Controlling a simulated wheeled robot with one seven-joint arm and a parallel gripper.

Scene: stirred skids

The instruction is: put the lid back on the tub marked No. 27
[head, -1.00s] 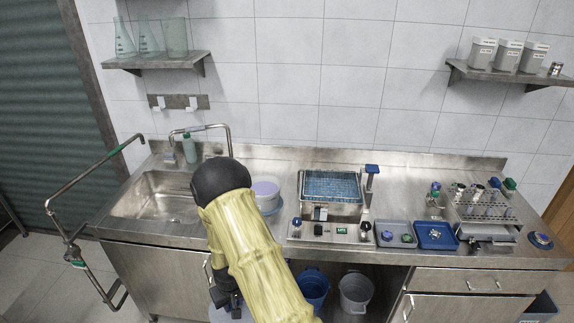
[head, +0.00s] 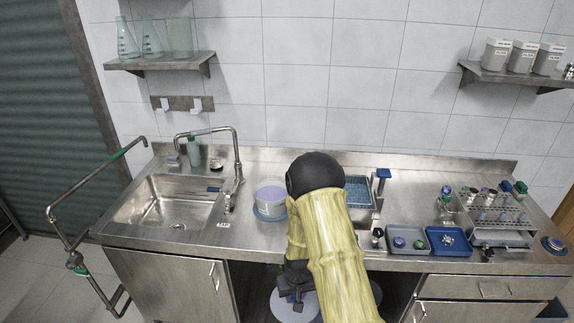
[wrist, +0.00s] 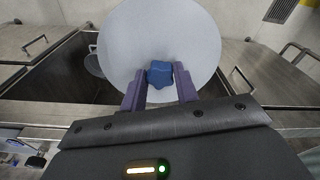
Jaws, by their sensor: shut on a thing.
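My gripper (wrist: 159,84) is shut on the blue knob (wrist: 159,73) of a round, pale grey-white lid (wrist: 150,30). In the head view the lid (head: 282,303) shows low in front of the counter, partly hidden by my arm and gripper (head: 297,303). A round white tub (head: 270,200) with a pale lilac top surface stands on the counter between the sink and my arm, with a blue rim or dish around its base. It has no lid on it. No number is readable on it. The lid is apart from the tub, lower and nearer to me.
A sink (head: 172,205) with a tap lies left of the tub. A blue wire basket (head: 358,190) stands behind my arm. A grey tray (head: 408,241), a blue tray (head: 448,241) and a tube rack (head: 495,212) are at right. Counter between sink and tub is mostly clear.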

